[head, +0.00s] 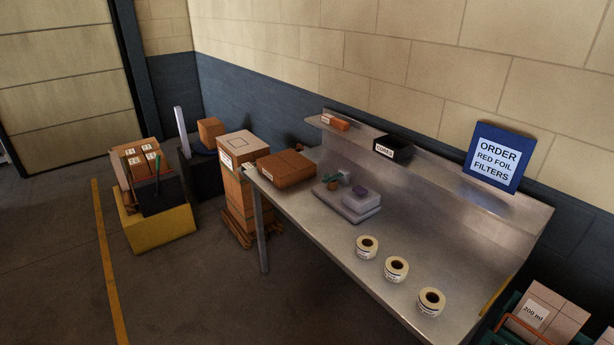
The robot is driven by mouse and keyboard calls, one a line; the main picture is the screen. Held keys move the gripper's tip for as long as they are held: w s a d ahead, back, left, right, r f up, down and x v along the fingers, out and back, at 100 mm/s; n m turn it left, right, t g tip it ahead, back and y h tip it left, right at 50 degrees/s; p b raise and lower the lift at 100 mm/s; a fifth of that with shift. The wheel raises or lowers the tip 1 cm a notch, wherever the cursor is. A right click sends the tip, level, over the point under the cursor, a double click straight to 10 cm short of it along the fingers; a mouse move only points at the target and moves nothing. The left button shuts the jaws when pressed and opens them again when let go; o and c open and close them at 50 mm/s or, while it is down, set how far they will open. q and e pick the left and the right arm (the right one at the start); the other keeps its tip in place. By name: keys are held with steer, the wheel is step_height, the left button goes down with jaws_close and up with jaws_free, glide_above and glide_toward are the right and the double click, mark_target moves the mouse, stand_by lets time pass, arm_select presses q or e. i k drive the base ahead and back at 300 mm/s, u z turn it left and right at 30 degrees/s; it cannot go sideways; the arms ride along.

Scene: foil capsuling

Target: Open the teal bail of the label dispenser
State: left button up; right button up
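A low grey device (345,207) stands on the metal bench, left of its middle. Neither of my grippers is in view.
Three label rolls (396,268) lie along the metal bench (320,242). A brown carton (287,168) lies at its left end. A shelf behind holds a black bin (394,149) and a blue sign (497,156). Stacked cartons (238,185) stand left of the bench; open floor lies in front.

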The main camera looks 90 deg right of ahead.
mark_target(327, 178)
steer(key=z, duration=1.45)
